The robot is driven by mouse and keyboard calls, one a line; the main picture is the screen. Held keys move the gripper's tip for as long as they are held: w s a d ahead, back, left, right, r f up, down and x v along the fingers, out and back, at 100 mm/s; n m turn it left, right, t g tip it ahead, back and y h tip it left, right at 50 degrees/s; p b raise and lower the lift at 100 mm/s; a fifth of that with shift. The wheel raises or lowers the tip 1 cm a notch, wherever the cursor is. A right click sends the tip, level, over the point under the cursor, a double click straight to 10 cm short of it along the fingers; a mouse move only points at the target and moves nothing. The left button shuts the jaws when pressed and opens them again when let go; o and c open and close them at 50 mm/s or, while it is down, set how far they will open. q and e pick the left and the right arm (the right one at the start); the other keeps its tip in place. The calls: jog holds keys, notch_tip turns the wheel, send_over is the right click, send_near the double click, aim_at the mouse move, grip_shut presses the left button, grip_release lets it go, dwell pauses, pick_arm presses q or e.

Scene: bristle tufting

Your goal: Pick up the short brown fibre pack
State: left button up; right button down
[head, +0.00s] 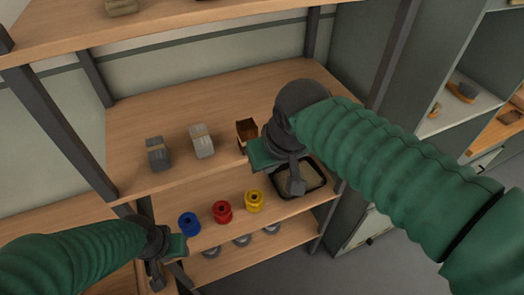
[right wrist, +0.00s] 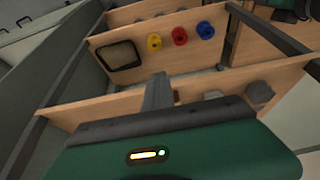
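The short brown fibre pack (head: 247,130) stands on the upper wooden shelf in the head view, at the right end of a row of packs. My right gripper (head: 292,180) is just right of it and nearer the camera, with a dark finger pointing down. In the right wrist view a grey finger (right wrist: 157,94) hides most of the brown pack, leaving a small brown patch (right wrist: 177,97). Nothing shows held in it, but its finger gap is hidden. My left gripper (head: 165,265) is low at the left, away from the packs; its opening is unclear.
A light grey pack (head: 201,141) and a dark grey pack (head: 158,154) stand left of the brown one. Blue (head: 189,223), red (head: 222,212) and yellow (head: 254,201) spools and a black tray (head: 312,187) are on the lower shelf. Dark posts (head: 60,130) frame the rack.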

jog(key=shift+s+d+r, duration=0.1)
jog(key=shift+s+d, duration=0.1)
jog(key=shift+s, duration=0.3)
jog(key=shift+s+d, duration=0.2)
jog(key=shift+s, duration=0.3)
jog(key=c, duration=2)
grip_release()
jog(key=shift+w+d, duration=0.1)
jog(key=shift+c, duration=0.2)
jog(key=o, duration=1.2)
jog(key=shift+a, duration=0.25)
jog(key=o, duration=0.4)
jog(key=shift+d, duration=0.1)
